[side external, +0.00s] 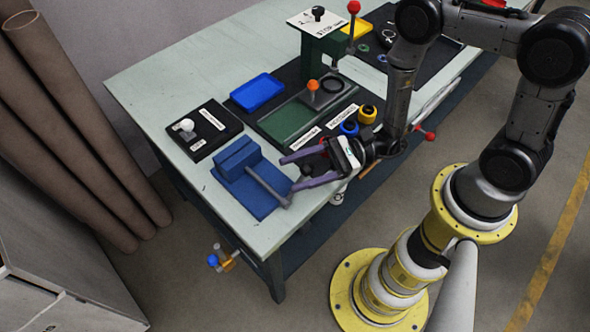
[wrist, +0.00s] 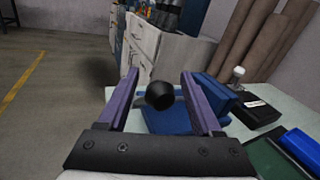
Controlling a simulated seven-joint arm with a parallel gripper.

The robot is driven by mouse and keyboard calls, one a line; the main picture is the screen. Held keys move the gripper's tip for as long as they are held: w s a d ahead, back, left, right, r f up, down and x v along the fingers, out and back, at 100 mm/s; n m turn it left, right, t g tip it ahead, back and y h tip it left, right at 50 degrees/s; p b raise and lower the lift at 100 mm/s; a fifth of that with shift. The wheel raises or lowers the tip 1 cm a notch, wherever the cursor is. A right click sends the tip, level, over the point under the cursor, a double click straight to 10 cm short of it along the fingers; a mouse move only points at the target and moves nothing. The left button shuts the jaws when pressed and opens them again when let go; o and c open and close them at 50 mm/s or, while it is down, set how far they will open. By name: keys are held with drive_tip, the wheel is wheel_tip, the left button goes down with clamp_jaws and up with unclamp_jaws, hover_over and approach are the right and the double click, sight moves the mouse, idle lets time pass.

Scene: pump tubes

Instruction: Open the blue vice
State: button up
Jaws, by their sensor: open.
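The blue vice (side external: 240,172) sits at the near left corner of the table, with a grey handle bar (side external: 266,186) across its blue base. In the wrist view the vice's blue body (wrist: 222,92) is partly behind the right finger. A dark round end (wrist: 159,95), which looks like the tip of the handle, shows between my fingers. My gripper (side external: 288,173) has two purple fingers, apart and pointing at the vice from the right. In the wrist view my gripper (wrist: 158,85) is open, and I see no contact with the handle end.
A black board (side external: 203,128) with a white knob lies behind the vice. A blue tray (side external: 257,92), a green plate (side external: 291,118) and blue and yellow rings (side external: 349,127) lie farther along the table (side external: 160,80). The table's front edge is close to the vice.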

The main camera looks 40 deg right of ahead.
drive_tip(key=shift+w+a, duration=0.2)
drive_tip(key=shift+a, duration=0.2)
clamp_jaws()
idle(1.3)
